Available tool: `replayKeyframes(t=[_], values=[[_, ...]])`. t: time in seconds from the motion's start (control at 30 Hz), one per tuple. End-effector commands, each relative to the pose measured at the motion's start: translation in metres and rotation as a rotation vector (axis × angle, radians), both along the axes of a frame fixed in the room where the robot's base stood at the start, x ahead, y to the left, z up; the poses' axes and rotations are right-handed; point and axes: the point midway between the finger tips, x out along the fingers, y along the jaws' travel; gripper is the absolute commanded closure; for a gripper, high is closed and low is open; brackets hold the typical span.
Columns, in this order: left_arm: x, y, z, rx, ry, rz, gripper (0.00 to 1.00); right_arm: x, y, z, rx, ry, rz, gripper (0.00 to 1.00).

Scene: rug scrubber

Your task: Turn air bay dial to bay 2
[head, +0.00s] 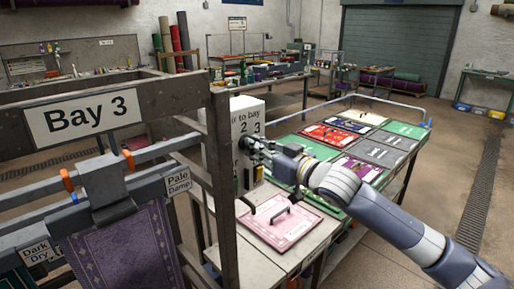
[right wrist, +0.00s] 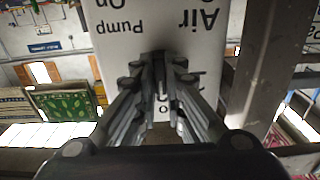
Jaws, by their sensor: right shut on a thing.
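A white control box (head: 246,110) stands behind the Bay 3 frame, with "…ir to bay" and the numbers 2 and 3 on its face. My right gripper (head: 252,149) is at this face, below the numbers. In the right wrist view the box (right wrist: 115,45) shows upside-down "Air", "Pump" and "On" lettering. There, the fingers of my right gripper (right wrist: 160,60) are close together against the box, shut on the air bay dial. The dial is mostly hidden by the fingers, so I cannot tell where it points. My left gripper is not in view.
The Bay 3 sign (head: 83,110) hangs on a frame whose post (head: 221,190) stands close left of the box. A purple rug (head: 118,245) hangs below the sign. A table with coloured panels, including a pink one with a handle (head: 281,228), lies right of the box, under my arm.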

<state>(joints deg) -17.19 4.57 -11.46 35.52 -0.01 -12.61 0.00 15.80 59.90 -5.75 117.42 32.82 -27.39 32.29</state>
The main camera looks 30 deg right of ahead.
Motion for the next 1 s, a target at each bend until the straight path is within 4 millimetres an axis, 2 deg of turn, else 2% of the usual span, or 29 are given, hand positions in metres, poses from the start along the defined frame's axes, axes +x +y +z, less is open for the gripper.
replayKeyframes(t=[0.3,0.33,0.4,0.77,1.0], values=[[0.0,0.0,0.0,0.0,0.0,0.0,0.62,0.0,-0.001,0.001,0.0,-0.001,-0.001,1.0],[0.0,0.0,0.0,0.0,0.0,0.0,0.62,0.0,-0.001,0.001,0.0,-0.001,-0.001,0.86],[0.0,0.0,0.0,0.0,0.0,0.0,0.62,0.0,0.0,0.001,0.0,-0.001,-0.001,0.7],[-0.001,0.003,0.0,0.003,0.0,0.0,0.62,-0.001,0.0,0.0,-0.001,0.0,0.0,0.7],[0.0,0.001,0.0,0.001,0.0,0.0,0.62,-0.014,-0.004,-0.002,0.0,0.002,-0.002,0.7]])
